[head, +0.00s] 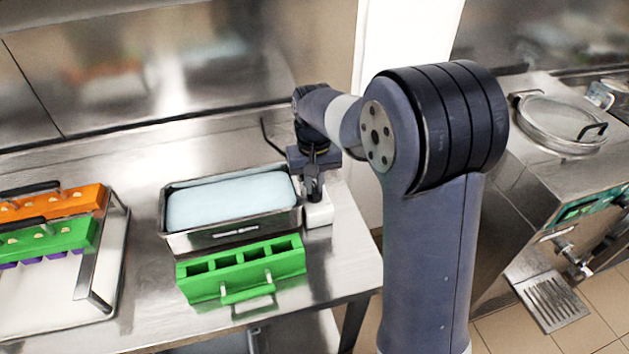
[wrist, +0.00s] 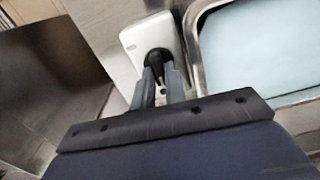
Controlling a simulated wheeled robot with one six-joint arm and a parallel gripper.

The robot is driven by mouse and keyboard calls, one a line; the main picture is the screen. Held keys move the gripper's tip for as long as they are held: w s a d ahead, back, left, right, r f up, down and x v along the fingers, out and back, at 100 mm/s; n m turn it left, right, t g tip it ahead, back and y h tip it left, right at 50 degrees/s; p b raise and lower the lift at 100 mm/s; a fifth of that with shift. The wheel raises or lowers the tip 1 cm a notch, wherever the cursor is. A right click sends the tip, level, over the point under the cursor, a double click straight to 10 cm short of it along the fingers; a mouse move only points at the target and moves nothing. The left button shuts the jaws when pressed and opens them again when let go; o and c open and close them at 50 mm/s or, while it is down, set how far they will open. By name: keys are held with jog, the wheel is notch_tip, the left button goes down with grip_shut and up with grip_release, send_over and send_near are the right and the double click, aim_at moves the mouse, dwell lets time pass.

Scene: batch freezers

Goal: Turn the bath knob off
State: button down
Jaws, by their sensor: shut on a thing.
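The bath (head: 180,242) is a steel basin of pale blue liquid on the steel counter; its edge also shows at the right of the wrist view (wrist: 196,45). A white control box (head: 318,213) stands against its right side. The black bath knob (wrist: 157,60) is on top of that box in the wrist view. My gripper (wrist: 160,78) points down at the box, with its two fingers closed around the knob. In the head view my gripper (head: 314,190) hides the knob, so its setting cannot be read.
A green mould (head: 241,270) with a handle sits in front of the bath. Orange (head: 52,204) and green (head: 50,240) moulds stand on a rack at the left. A machine with a round lid (head: 560,123) stands at the right, beyond a gap past the counter's edge.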

aim_at(314, 187)
jog(key=shift+n, duration=0.5)
jog(key=c, duration=1.4)
grip_release()
jog(key=shift+c, duration=0.2)
notch_tip(314, 187, up, 11)
jog(key=shift+f, duration=0.2)
notch_tip(314, 187, down, 11)
jog(key=shift+r, duration=0.1)
jog(key=shift+r+m, duration=0.1)
jog(key=shift+m, duration=0.2)
